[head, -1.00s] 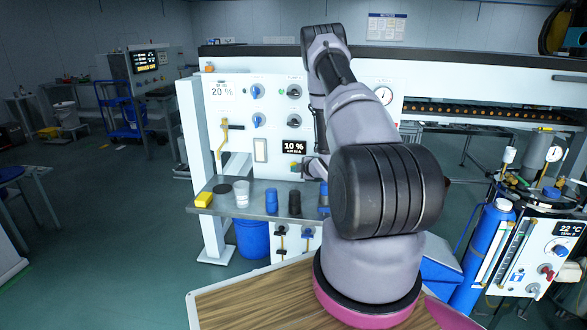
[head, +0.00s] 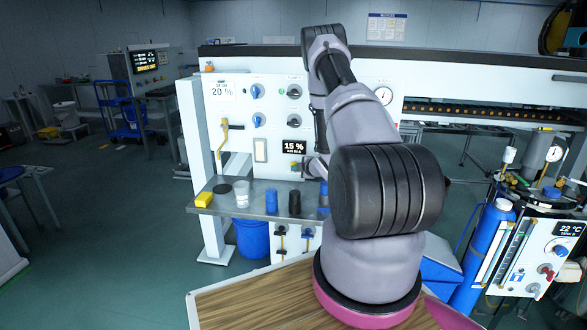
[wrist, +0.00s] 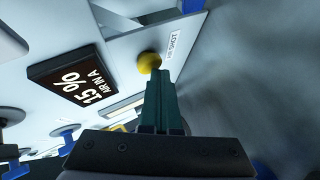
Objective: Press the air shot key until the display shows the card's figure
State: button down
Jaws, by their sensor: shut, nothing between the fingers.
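In the head view my gripper is small and partly hidden by my arm, just below the display.
Several knobs, including a blue one (head: 257,91), and a pressure gauge (head: 384,96) are on the panel. A blue bucket (head: 251,238) stands underneath.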

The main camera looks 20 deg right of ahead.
jog(key=shift+s+a, duration=0.5)
jog(key=shift+s, duration=0.25)
jog(key=shift+s+a, duration=0.7)
jog(key=shift+s, duration=0.35)
jog(key=shift+s+a, duration=0.7)
jog(key=shift+s, duration=0.35)
notch_tip(320, 180, up, 17)
jog(key=w+m+g+h, duration=0.1)
jog(key=w+m+h, duration=0.15)
jog(key=m, duration=0.35)
jog(key=s+a+r+m+g, duration=0.1)
jog(key=s+a+r+m, duration=0.15)
jog(key=r, duration=0.45)
jog(key=s+a+r+m+g, duration=0.1)
jog(key=s+r+m, duration=0.1)
jog(key=s+r, duration=0.35)
jog(key=s+a+r+m+g+y, duration=0.1)
jog(key=s+a+r+m, duration=0.2)
jog(key=s, duration=0.6)
jog(key=s+a+r+m+g+y, duration=0.1)
jog(key=s+a+r+m, duration=0.2)
jog(key=s+a+r, duration=0.3)
jog(key=s+a+r+m+g+y, duration=0.1)
jog(key=s+a+r+m, duration=0.2)
jog(key=s, duration=1.1)
notch_tip(320, 180, up, 2)
jog(key=a, duration=0.2)
jog(key=shift+a, duration=0.35)
